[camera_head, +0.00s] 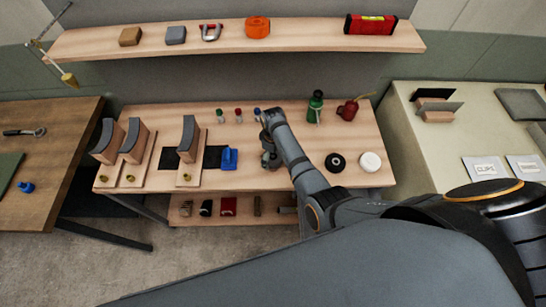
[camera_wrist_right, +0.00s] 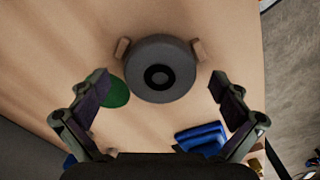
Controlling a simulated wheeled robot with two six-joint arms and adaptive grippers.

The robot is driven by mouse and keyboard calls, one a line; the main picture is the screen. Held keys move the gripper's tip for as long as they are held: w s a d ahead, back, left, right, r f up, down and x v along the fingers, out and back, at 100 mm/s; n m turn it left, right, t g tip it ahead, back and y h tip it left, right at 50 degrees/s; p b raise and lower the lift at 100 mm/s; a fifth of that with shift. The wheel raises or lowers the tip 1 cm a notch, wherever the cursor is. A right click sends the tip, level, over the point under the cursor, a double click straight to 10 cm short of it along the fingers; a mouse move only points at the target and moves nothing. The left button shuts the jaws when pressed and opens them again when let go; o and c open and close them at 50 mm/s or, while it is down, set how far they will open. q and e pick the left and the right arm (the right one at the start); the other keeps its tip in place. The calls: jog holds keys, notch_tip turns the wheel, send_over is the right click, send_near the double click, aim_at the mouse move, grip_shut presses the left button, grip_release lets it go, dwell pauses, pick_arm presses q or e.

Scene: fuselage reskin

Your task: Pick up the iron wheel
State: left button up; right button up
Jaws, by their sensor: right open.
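The iron wheel looks like a thick dark grey disc with a black ring at its centre (camera_wrist_right: 160,68). In the wrist view it lies on the wooden bench between two small brown blocks. In the head view a grey part of it shows under my right gripper, partly hidden by the arm (camera_head: 270,161). My right gripper (camera_head: 268,133) hangs over the bench. In the wrist view its two fingers are spread wide (camera_wrist_right: 160,95), one to each side of the wheel's near edge, with nothing between them held. My left gripper is not in view.
A blue tool (camera_head: 229,159) lies left of the wheel, and a flat green round thing (camera_wrist_right: 114,91) shows beside it. A black disc (camera_head: 335,162) and a white disc (camera_head: 370,162) lie to the right. A green bottle (camera_head: 315,107) and red oil can (camera_head: 348,110) stand behind.

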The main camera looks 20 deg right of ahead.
jog(key=c, duration=1.7)
jog(key=shift+r, duration=0.1)
jog(key=shift+c, duration=0.7)
jog(key=shift+r, duration=0.1)
